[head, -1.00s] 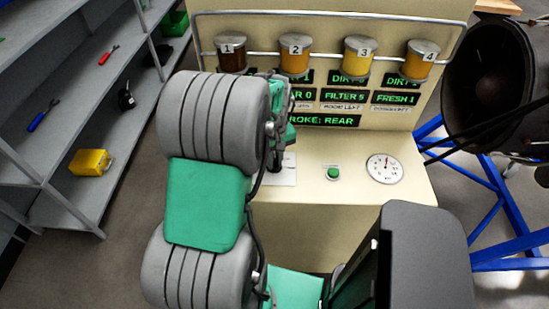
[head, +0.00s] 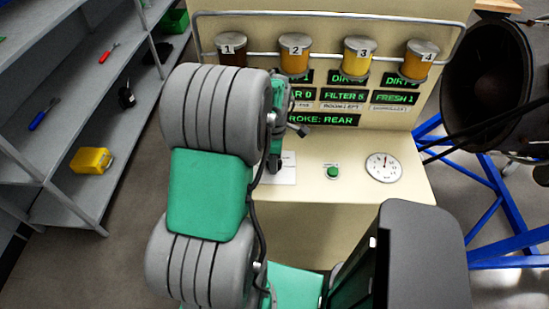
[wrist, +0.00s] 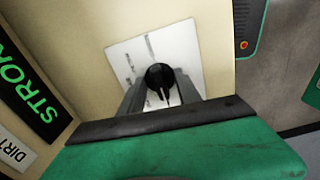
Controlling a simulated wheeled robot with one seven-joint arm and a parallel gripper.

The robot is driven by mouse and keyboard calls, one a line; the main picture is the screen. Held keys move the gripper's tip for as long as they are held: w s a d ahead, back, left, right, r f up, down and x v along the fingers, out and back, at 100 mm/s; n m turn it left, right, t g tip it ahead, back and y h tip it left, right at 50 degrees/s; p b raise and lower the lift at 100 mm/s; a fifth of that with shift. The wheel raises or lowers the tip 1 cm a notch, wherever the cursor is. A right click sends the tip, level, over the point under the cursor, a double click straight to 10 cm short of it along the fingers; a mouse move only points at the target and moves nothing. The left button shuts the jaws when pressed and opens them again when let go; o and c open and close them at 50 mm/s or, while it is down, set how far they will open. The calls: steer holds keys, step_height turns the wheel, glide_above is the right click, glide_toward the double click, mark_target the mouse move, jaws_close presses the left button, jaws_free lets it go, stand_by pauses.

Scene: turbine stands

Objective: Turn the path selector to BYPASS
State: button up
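The path selector is a black round knob (wrist: 160,76) with a narrow pointer, set on a white plate (wrist: 125,53) with faint markings I cannot read. In the wrist view my gripper (wrist: 160,86) has one grey finger on each side of the knob. The fingers look apart, and I cannot tell whether either touches it. The knob's pointer faces down toward the gripper's palm. In the head view the white plate (head: 287,169) shows partly beside my arm, which hides the knob and most of my gripper.
A green button (head: 333,172) and a round dial (head: 383,167) sit right of the plate. Behind are green-lit displays (head: 322,119), a metal rail (head: 330,14) and several numbered jars (head: 360,57). A grey shelf (head: 60,190) stands left, a blue frame (head: 490,165) right.

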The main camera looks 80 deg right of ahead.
steer(key=shift+o, duration=0.8)
steer(key=shift+r+p, duration=1.8)
steer(key=shift+r, duration=0.7)
